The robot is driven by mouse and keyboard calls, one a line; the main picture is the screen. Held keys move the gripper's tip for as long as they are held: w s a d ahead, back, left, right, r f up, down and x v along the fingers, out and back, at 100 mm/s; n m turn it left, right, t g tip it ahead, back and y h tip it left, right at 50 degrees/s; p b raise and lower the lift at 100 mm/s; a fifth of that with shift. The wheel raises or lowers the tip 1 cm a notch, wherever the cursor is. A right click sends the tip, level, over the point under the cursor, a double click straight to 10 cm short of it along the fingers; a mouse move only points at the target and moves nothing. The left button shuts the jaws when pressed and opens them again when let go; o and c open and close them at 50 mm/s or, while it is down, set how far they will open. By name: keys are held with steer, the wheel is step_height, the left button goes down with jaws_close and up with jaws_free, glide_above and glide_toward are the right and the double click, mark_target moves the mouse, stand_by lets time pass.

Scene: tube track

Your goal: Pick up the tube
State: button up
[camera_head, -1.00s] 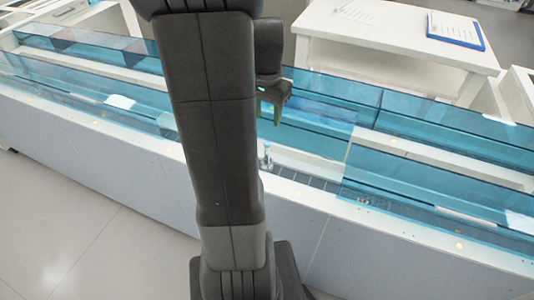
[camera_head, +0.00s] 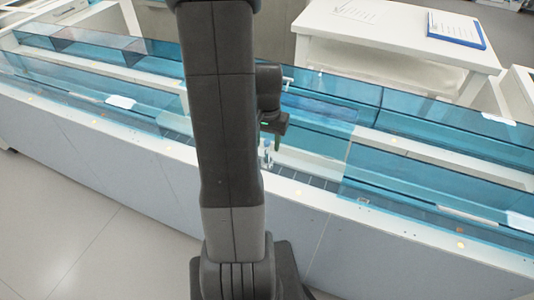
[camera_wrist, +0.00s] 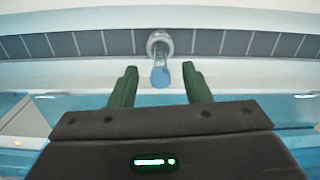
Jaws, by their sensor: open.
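The tube (camera_wrist: 160,76) is in the wrist view, top centre, with a clear body and a blue end, seated in a round grey holder (camera_wrist: 160,40) on the dark segmented track (camera_wrist: 95,43). In the head view the tube (camera_head: 267,152) stands upright on the track, just right of my arm. My gripper (camera_wrist: 158,72) is open, with its two dark green fingers apart and nothing between them touching the tube. The tube lines up with the gap between the fingers, at or just beyond the tips. In the head view my gripper (camera_head: 275,138) is close above the tube.
Blue transparent panels (camera_head: 430,165) line both sides of the track opening. A white table (camera_head: 400,35) with a blue clipboard (camera_head: 455,28) stands behind. The white front ledge (camera_head: 330,203) runs along the near side.

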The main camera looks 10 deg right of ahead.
mark_target(267, 154)
steer(key=shift+f, duration=1.95)
steer(key=c, duration=0.9)
steer(key=shift+r, duration=0.15)
step_height(267, 154, up, 10)
steer(key=shift+f+p, duration=0.1)
steer(key=shift+p, duration=0.2)
steer(key=shift+f, duration=0.2)
steer(key=shift+f+b, duration=3.35)
steer(key=shift+f, duration=1.25)
